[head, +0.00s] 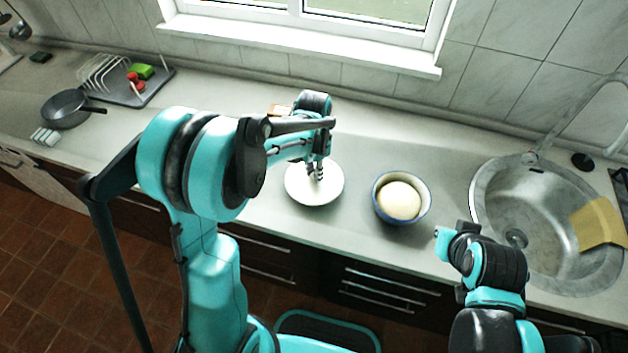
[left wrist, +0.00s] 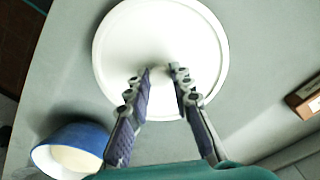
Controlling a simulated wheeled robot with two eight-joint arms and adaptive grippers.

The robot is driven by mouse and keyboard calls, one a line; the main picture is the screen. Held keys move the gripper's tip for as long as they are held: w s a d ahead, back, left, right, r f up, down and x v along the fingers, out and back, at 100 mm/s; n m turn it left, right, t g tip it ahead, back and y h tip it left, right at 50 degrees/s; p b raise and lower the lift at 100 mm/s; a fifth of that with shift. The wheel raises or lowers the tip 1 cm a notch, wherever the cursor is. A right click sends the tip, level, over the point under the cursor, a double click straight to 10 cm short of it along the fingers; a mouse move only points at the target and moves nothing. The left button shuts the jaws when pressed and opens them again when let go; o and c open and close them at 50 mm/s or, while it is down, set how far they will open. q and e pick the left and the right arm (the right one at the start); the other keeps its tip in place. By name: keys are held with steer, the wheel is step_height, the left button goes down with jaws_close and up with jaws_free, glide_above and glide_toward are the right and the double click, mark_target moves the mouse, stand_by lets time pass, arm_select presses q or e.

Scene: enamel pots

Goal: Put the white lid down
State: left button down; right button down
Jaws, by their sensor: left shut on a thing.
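The white lid (head: 300,192) is a round disc below my left gripper (head: 316,174), over the counter to the left of the blue-rimmed bowl. In the left wrist view the lid (left wrist: 125,40) fills the upper middle, and the fingers of my left gripper (left wrist: 160,70) are closed in over its centre. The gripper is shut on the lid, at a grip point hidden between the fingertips. I cannot tell whether the lid touches the counter. My right gripper (head: 443,238) is near the counter's front edge, right of the bowl; its fingers are not clear.
A sink (head: 500,205) with a yellow cloth (head: 600,222) is at right. A pan (head: 66,108) and dish rack (head: 105,75) stand far left.

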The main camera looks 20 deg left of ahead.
arm_select(q)
step_height(320, 180, down, 4)
steer(key=shift+r+b, duration=0.1)
steer(key=shift+b, duration=0.5)
steer(key=shift+r, duration=0.1)
steer(key=c, duration=1.3)
jaws_free()
steer(key=shift+f, duration=0.2)
steer(key=shift+c, duration=0.2)
